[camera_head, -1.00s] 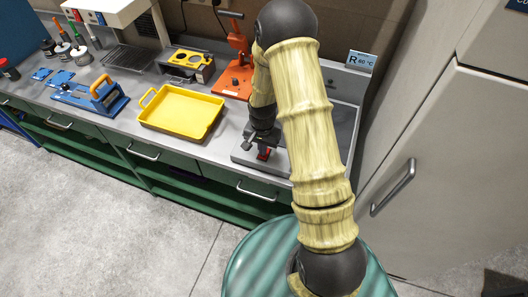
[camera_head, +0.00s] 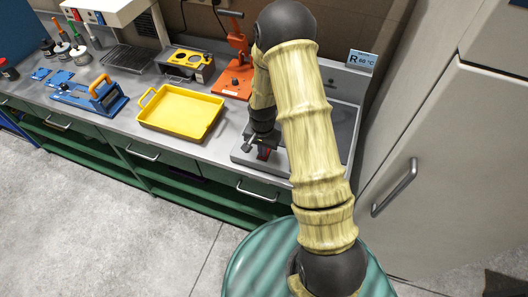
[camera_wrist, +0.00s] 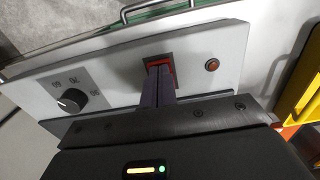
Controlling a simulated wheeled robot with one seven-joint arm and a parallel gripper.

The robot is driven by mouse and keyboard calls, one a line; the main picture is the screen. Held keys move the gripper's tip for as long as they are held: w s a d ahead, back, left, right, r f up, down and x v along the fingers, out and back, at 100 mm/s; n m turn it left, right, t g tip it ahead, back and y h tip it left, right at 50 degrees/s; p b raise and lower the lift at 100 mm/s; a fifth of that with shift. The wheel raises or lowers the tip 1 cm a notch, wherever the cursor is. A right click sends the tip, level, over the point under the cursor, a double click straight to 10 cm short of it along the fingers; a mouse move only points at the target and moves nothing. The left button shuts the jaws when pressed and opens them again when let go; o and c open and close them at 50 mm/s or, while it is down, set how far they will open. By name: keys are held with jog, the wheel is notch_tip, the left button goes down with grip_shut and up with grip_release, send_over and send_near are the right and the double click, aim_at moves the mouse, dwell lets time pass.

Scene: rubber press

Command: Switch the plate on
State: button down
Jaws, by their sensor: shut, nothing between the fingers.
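The hot plate (camera_head: 240,156) stands at the right end of the bench, partly hidden behind my arm. Its front panel (camera_wrist: 120,88) fills much of the wrist view. A red rocker switch (camera_wrist: 160,62) sits in a dark frame on that panel. My gripper (camera_wrist: 160,72) is shut and empty, with its fingertips at the switch, covering part of it; I cannot tell whether they press it. In the head view my gripper (camera_head: 262,150) is small and low over the plate's front. A round lamp (camera_wrist: 212,65) beside the switch looks dull red. A black dial (camera_wrist: 72,100) is on its other side.
A yellow tray (camera_head: 181,135) lies left of the plate. An orange hand press (camera_head: 237,75) stands behind, with a yellow-topped device (camera_head: 186,65) beside it. A label reading "R 60 °C" (camera_head: 361,60) stands at the back right. A tall cabinet (camera_head: 440,150) closes off the right.

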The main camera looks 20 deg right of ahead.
jog(key=shift+f, duration=0.2)
jog(key=shift+r, duration=0.1)
jog(key=shift+r+p, duration=2.25)
jog(key=shift+r, duration=1.2)
jog(key=s+r+n+t+b, duration=0.2)
jog(key=s+r+n+b, duration=0.5)
jog(key=s+r, duration=0.5)
jog(key=shift+s+r+t, duration=0.15)
jog(key=shift+s+t, duration=0.15)
jog(key=shift+s, duration=0.9)
